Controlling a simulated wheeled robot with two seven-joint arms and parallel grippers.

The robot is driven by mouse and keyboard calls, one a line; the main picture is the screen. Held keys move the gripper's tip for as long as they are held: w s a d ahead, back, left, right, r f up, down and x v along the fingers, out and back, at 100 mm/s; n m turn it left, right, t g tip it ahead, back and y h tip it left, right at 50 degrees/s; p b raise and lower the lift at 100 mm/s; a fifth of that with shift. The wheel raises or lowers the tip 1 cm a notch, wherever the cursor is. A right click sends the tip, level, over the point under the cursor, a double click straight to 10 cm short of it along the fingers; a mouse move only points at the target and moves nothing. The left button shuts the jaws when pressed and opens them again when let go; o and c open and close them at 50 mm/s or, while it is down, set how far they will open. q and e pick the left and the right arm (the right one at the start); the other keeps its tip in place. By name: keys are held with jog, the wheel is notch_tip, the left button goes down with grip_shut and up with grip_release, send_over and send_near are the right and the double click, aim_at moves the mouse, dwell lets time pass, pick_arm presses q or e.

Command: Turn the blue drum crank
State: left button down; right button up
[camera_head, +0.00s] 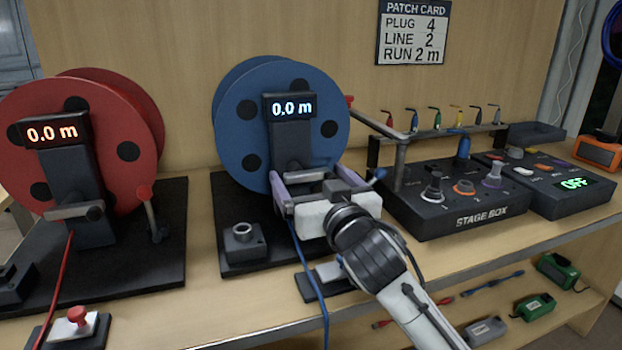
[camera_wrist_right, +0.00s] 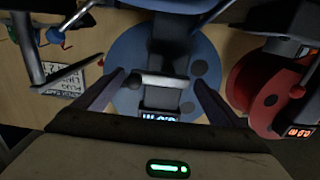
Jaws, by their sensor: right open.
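The blue drum (camera_head: 243,125) stands on a black base plate with a dark post in front; its display (camera_head: 290,107) reads 0.0 m. In the right wrist view, upside down, the blue drum (camera_wrist_right: 125,62) and the cylinder (camera_wrist_right: 165,82) show beyond the spread fingers (camera_wrist_right: 155,92). My left gripper is not in view.
The stage box (camera_head: 450,200) and a grey lever arm (camera_head: 378,122) with a red tip are close on the right. A blue cable (camera_head: 306,275) hangs over the bench's front edge.

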jog(key=c, duration=1)
jog(key=shift+c, duration=0.2)
